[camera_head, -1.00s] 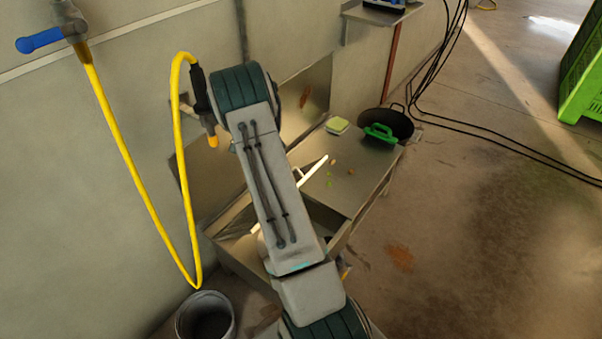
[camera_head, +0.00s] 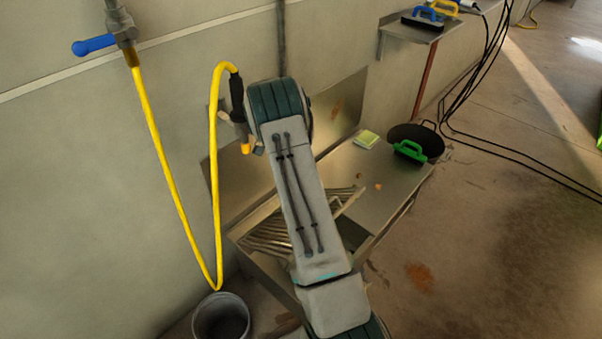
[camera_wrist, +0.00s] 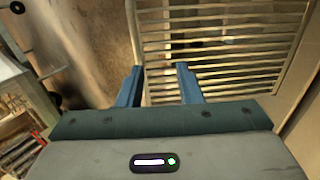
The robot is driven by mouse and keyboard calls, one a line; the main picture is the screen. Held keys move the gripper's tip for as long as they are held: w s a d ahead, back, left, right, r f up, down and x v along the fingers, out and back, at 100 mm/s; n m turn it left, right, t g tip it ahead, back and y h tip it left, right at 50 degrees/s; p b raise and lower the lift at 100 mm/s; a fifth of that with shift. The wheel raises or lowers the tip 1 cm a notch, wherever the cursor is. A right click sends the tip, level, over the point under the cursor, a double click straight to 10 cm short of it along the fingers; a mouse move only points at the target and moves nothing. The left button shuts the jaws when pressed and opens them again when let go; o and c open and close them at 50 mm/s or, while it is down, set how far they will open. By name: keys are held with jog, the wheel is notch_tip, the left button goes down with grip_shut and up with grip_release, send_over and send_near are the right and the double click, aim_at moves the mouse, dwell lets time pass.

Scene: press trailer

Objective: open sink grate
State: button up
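The sink grate (camera_head: 268,236) is a metal frame of parallel slats at the sink, partly hidden behind my arm in the head view. In the wrist view the grate (camera_wrist: 225,55) fills the upper right, with its left side rail running down between my fingers in the picture. My gripper (camera_wrist: 160,84) has two blue fingers spread apart, with nothing shut between them. The right finger overlaps the slats and the left one lies just outside the rail; I cannot tell whether either touches. In the head view my arm hides the gripper. I cannot tell the grate's exact tilt.
A green-handled brush (camera_head: 410,150), a dark pan (camera_head: 428,133) and a sponge (camera_head: 367,139) are on the steel counter (camera_head: 385,205), with small scraps. A yellow hose (camera_head: 172,170) hangs at the left above a grey bucket (camera_head: 220,318).

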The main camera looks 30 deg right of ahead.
jog(key=shift+r, duration=0.1)
jog(key=s+d+r+p, duration=0.1)
jog(key=s+d+r, duration=0.6)
jog(key=s+r, duration=0.2)
jog(key=shift+d+r+p, duration=0.2)
jog(key=shift+r+p, duration=0.15)
jog(key=shift+r, duration=0.6)
